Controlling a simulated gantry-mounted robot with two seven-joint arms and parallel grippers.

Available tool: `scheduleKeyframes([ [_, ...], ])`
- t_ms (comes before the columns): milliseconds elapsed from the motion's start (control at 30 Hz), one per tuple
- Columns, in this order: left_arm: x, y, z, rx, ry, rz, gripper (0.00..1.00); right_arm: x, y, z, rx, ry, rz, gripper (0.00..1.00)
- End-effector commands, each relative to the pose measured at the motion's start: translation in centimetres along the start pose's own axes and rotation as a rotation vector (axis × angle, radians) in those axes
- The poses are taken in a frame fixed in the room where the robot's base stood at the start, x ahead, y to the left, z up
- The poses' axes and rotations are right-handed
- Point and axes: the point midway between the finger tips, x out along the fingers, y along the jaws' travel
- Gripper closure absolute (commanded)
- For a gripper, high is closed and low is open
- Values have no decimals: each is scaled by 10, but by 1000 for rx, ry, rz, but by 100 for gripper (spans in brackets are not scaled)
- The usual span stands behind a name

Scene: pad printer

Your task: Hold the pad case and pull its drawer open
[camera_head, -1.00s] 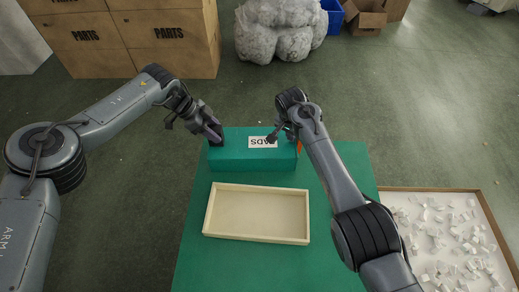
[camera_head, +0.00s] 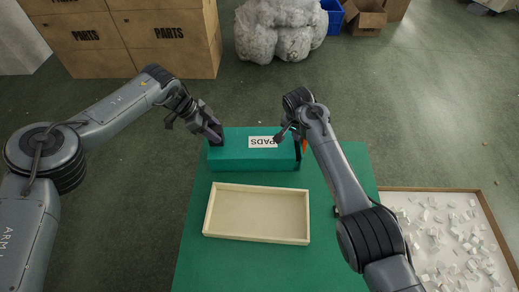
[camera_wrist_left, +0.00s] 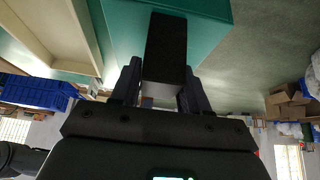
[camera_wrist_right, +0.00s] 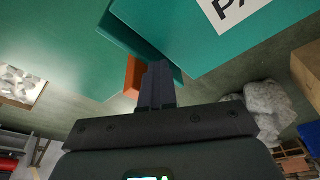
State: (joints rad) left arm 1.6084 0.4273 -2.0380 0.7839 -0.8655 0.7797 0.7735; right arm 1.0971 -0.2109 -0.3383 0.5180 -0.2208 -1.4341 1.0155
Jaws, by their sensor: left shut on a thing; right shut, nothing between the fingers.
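The pad case (camera_head: 235,158), a teal box with a "PADS" label (camera_head: 263,142), sits at the far end of the green table. My left gripper (camera_head: 216,135) is shut on a black block (camera_wrist_left: 166,50) at the case's left end. An orange tab (camera_head: 304,148) is at the case's right end; it also shows in the right wrist view (camera_wrist_right: 133,76). There, my right gripper (camera_wrist_right: 157,72) is shut and empty, its fingers beside the tab, on the case side. A dark gap shows at that end of the case. Whether the fingers touch the tab is unclear.
An empty wooden tray (camera_head: 257,214) lies on the green table (camera_head: 195,265) in front of the case. A shallow bin of white pieces (camera_head: 450,240) stands right of the table. Cardboard cabinets (camera_head: 140,40) stand behind at left.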

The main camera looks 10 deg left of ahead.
Motion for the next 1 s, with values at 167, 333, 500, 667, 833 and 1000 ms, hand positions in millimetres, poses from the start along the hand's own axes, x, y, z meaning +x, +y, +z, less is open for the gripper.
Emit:
scheduleKeyframes([
  [167, 5, 3, 8, -9, -12, 6, 100, 2, 8, -5, 4, 0, 3, 100],
  [333, 5, 3, 8, -9, -12, 6, 100, 3, 14, -9, 4, 0, 3, 100],
  [500, 4, 3, 8, -9, -12, 6, 100, 4, 19, -12, 4, 0, 2, 100],
  [667, 4, 3, 8, -9, -12, 6, 100, 5, 25, -16, 5, 1, 2, 100],
  [833, 4, 3, 8, -10, -12, 6, 100, 6, 31, -20, 5, 1, 2, 100],
  [1000, 4, 3, 8, -10, -13, 6, 100, 7, 36, -23, 4, 0, 3, 100],
])
